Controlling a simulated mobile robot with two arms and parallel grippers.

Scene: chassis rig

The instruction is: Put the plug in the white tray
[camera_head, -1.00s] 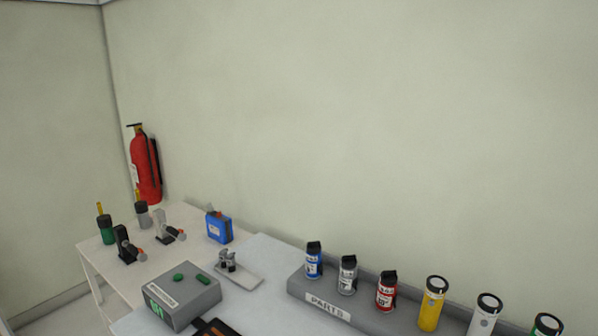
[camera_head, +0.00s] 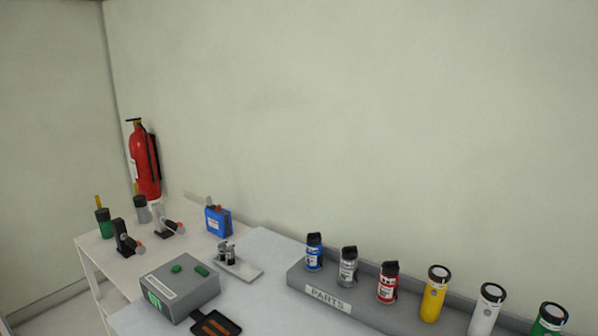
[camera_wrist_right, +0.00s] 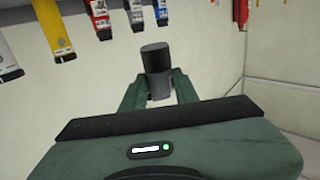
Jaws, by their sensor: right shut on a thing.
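My right gripper (camera_wrist_right: 157,92) is shut on a dark grey cylinder with a black end (camera_wrist_right: 156,62), which looks like the plug. The cylinder stands between the green fingers in the right wrist view. A small whitish tray (camera_head: 248,272) lies on the bench behind the grey box in the head view, with a grey metal fitting (camera_head: 226,254) on it. Neither gripper shows in the head view, so the right gripper's distance from the tray cannot be told.
A grey box with green buttons (camera_head: 178,290) and a black tray with copper-coloured strips (camera_head: 216,326) stand near the whitish tray. A grey parts rack (camera_head: 345,303) with several cans and cylinders lies to the right. A blue canister (camera_head: 218,221) stands behind.

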